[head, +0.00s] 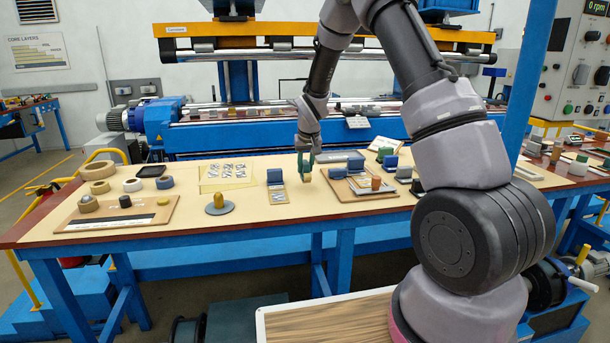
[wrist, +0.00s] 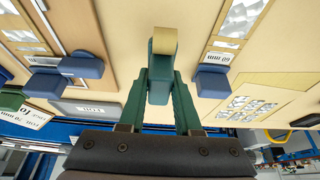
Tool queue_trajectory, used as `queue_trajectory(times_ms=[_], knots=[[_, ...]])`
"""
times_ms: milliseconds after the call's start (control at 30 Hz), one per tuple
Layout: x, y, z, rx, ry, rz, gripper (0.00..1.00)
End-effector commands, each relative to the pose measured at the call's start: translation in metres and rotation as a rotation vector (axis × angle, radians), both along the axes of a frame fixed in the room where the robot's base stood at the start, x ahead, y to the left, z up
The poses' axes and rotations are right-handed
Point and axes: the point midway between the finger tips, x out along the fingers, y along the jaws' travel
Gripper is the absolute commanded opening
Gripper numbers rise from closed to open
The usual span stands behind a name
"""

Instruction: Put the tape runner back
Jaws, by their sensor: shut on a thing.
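My gripper (head: 307,158) is shut on the tape runner, with its green fingers on both sides of it. In the wrist view a tan board labelled 60 mm (wrist: 236,30) with a blue block (wrist: 212,81) lies to the right of the gripper; in the head view this board (head: 278,195) lies just left of the gripper.
A wooden board (head: 378,196) with blue blocks lies right of the gripper. A grey disc with a yellow knob (head: 218,206), patterned sheets (head: 228,172), tape rolls (head: 98,170) and another board (head: 85,219) lie left. The front strip of the table (head: 275,216) is clear. A blue winder stands behind.

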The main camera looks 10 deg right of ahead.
Motion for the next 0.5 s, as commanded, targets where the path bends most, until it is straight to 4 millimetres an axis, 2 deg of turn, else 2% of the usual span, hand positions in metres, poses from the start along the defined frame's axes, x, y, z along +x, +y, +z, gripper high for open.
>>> queue_trajectory(times_ms=[100, 200, 500], knots=[[-0.001, 0.000, -0.019, -0.002, 0.004, 0.001, 0.00], [0.000, 0.000, -0.029, 0.000, 0.002, 0.001, 0.00], [0.000, 0.000, -0.030, 0.000, 0.000, 0.001, 0.00]])
